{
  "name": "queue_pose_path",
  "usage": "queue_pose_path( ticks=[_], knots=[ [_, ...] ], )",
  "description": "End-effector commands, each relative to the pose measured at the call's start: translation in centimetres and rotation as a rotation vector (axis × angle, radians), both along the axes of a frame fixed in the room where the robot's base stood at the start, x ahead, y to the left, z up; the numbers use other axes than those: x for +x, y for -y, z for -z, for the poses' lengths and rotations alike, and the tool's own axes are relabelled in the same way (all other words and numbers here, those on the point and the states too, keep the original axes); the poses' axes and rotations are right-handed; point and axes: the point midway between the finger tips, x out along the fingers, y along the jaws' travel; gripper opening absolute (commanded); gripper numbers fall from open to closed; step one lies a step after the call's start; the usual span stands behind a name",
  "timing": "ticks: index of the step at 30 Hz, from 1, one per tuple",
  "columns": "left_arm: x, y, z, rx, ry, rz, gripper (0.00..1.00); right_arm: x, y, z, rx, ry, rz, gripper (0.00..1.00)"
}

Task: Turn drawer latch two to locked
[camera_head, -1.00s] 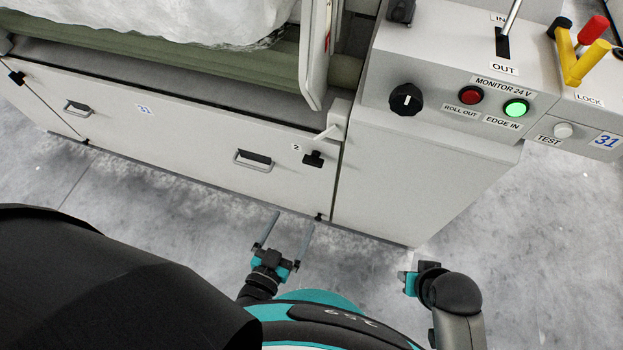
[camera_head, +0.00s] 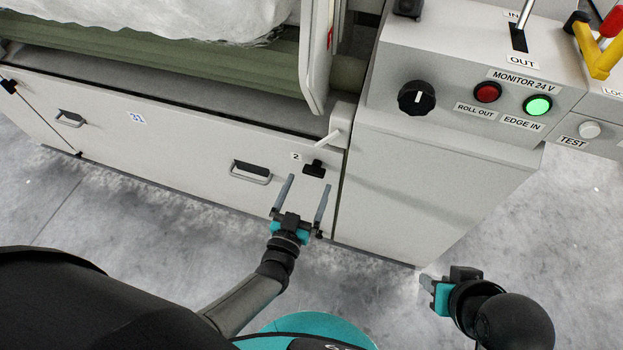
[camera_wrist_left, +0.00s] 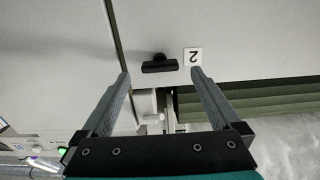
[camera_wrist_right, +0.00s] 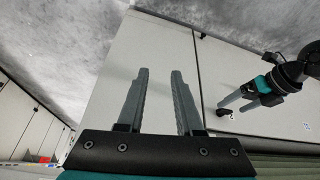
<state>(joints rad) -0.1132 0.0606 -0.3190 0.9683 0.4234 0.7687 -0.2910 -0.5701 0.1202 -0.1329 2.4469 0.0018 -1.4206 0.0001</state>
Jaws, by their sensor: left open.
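Drawer latch two (camera_head: 314,169) is a black T-shaped handle on the pale drawer front (camera_head: 190,155), beside the label "2" (camera_head: 296,156). Its crossbar lies roughly along the drawer's length. My left gripper (camera_head: 307,183) is open and empty in front of the latch, with its fingers pointing at it. In the left wrist view the latch (camera_wrist_left: 160,66) appears between and just beyond the fingertips (camera_wrist_left: 160,73); I see no contact. My right gripper (camera_head: 427,281) is low at the right; in the right wrist view its fingers (camera_wrist_right: 160,72) are apart and empty.
The control box at right carries a black knob (camera_head: 416,97), a red button (camera_head: 487,92) and a lit green button (camera_head: 537,104). The floor in front is clear.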

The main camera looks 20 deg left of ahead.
Motion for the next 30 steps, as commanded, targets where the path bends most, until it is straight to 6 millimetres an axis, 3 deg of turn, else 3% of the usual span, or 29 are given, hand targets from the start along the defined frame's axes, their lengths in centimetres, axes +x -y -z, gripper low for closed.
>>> queue_pose_path(
  ticks=[2, 9, 23, 30],
  knots=[
    [1.7, 0.1, 0.2, -0.001, 0.003, 0.000, 0.97, 0.3, -0.5, 0.0, 0.015, 0.040, -0.009, 0.35],
    [3.1, 0.1, 0.1, -0.001, 0.000, 0.000, 0.97, 1.7, -1.8, 0.3, 0.054, 0.134, -0.031, 0.35],
    [3.7, 0.1, 0.0, -0.001, -0.001, 0.000, 0.97, 2.2, -2.3, 0.3, 0.068, 0.169, -0.038, 0.35],
    [3.6, 0.1, 0.0, -0.001, -0.001, 0.000, 0.72, 2.2, -2.3, 0.4, 0.068, 0.168, -0.038, 0.35]
  ],
)
